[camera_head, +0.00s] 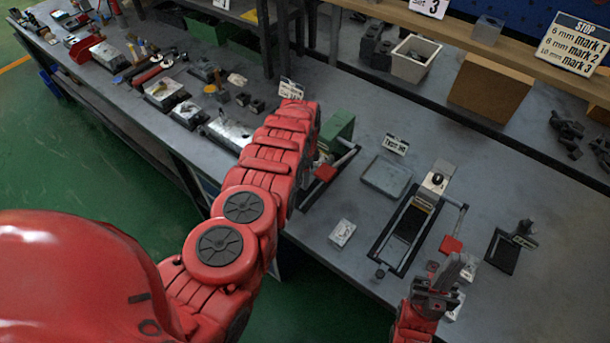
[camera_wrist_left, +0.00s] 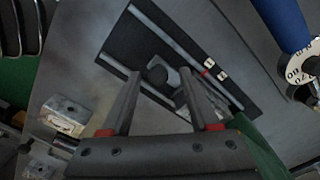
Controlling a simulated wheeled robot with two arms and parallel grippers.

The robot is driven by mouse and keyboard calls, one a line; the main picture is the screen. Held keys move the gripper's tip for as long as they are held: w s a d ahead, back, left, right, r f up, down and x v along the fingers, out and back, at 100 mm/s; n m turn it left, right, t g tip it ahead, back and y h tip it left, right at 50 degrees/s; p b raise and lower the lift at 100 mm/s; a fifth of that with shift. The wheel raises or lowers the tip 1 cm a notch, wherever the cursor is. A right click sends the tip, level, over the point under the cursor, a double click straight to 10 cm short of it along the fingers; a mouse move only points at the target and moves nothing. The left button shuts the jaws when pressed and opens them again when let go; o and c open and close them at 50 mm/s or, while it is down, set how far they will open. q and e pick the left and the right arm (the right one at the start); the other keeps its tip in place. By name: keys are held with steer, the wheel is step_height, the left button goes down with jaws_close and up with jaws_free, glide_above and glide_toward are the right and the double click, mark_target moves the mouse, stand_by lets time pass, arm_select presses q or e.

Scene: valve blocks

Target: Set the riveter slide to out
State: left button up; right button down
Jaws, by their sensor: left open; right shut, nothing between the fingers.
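In the left wrist view, a dark panel (camera_wrist_left: 140,45) with a long slot carries a dark round knob (camera_wrist_left: 157,74) on a grey block. I take this for the riveter slide, but its label is not readable. My left gripper (camera_wrist_left: 159,78) is open, with its fingertips on either side of the knob; contact cannot be told. In the head view my left forearm covers that gripper and the panel, next to a green machine (camera_head: 339,130). Small red and white marks (camera_wrist_left: 208,70) lie along the slot. My right gripper (camera_head: 456,268) is shut and empty at the lower right.
A black-framed fixture (camera_head: 403,222) with a red-handled lever (camera_head: 451,244) stands near my right gripper. A grey tray (camera_head: 386,177) and a small pale block (camera_head: 342,233) lie on the bench. A blue handle (camera_wrist_left: 284,20) and white dial (camera_wrist_left: 300,72) are close to the left wrist.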

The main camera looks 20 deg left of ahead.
arm_select(q)
steer(key=shift+s+d+f, duration=0.1)
steer(key=shift+f, duration=0.2)
jaws_close()
stand_by(1.4)
